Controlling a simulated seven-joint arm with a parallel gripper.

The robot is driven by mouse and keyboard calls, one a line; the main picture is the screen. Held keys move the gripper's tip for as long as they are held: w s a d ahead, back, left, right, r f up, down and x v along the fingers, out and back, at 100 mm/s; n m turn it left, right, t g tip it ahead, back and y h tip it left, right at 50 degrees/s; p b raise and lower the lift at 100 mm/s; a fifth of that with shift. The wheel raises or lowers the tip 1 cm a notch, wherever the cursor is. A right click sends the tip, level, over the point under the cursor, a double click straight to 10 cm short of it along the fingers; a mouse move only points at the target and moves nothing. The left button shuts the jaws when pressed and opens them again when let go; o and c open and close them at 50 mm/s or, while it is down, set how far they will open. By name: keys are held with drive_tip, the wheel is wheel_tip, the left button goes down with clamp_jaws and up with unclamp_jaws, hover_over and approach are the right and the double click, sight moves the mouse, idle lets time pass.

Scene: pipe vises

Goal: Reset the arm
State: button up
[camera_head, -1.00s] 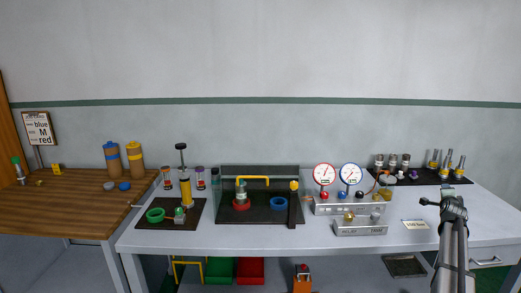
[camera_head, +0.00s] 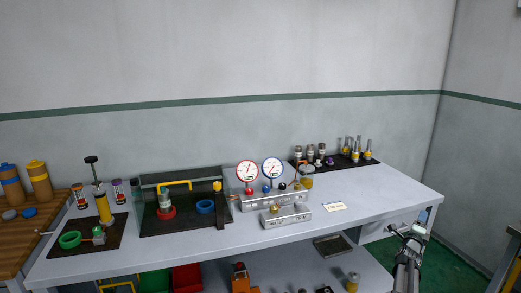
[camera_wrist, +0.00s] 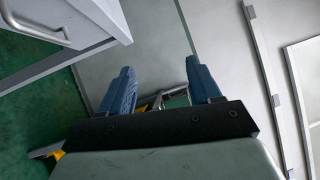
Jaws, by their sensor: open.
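My gripper (camera_head: 415,238) is at the lower right in the head view, beside the right end of the workbench (camera_head: 340,229) and clear of its top. In the wrist view its two blue fingers (camera_wrist: 161,92) stand apart with nothing held between them. No bench item touches the gripper. Behind the fingers a grey bar and some yellow parts (camera_wrist: 150,103) are partly hidden.
A drawer with a handle (camera_wrist: 40,28) is close at the upper left of the wrist view. The bench carries two dial gauges (camera_head: 259,170), a dark tray with red and blue rings (camera_head: 205,206) and several small fittings. Green floor (camera_head: 450,262) shows to the right.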

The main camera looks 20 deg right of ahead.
drive_tip(key=w+a+f+n+y, duration=0.4)
drive_tip(key=a+f+n+y, duration=0.1)
drive_tip(key=a+f, duration=0.7)
drive_tip(key=w+a+f+n+y, duration=0.3)
drive_tip(key=a+f+n+y, duration=0.1)
drive_tip(key=a+f, duration=0.75)
drive_tip(key=s+a+f+n+g+y, duration=0.2)
drive_tip(key=s+a+f+n+y, duration=0.15)
drive_tip(key=a+f, duration=0.55)
drive_tip(key=s+a+f+n+g+y, duration=0.2)
drive_tip(key=a+f+n, duration=0.3)
drive_tip(key=a, duration=0.6)
drive_tip(key=s+a+f+n+g+y, duration=0.1)
drive_tip(key=s+a+f+n+g, duration=0.3)
drive_tip(key=s+a, duration=0.45)
drive_tip(key=s+a+f+n+g+y, duration=0.2)
drive_tip(key=s+a+f, duration=0.45)
drive_tip(key=a, duration=0.25)
drive_tip(key=s+a+n+g, duration=0.3)
drive_tip(key=s+a, duration=0.1)
drive_tip(key=s, duration=0.7)
drive_tip(key=s+a+n+g, duration=0.4)
drive_tip(key=s, duration=0.8)
drive_tip(key=shift+a+g+h, duration=0.2)
drive_tip(key=shift+g+h, duration=0.1)
drive_tip(key=shift+h, duration=0.15)
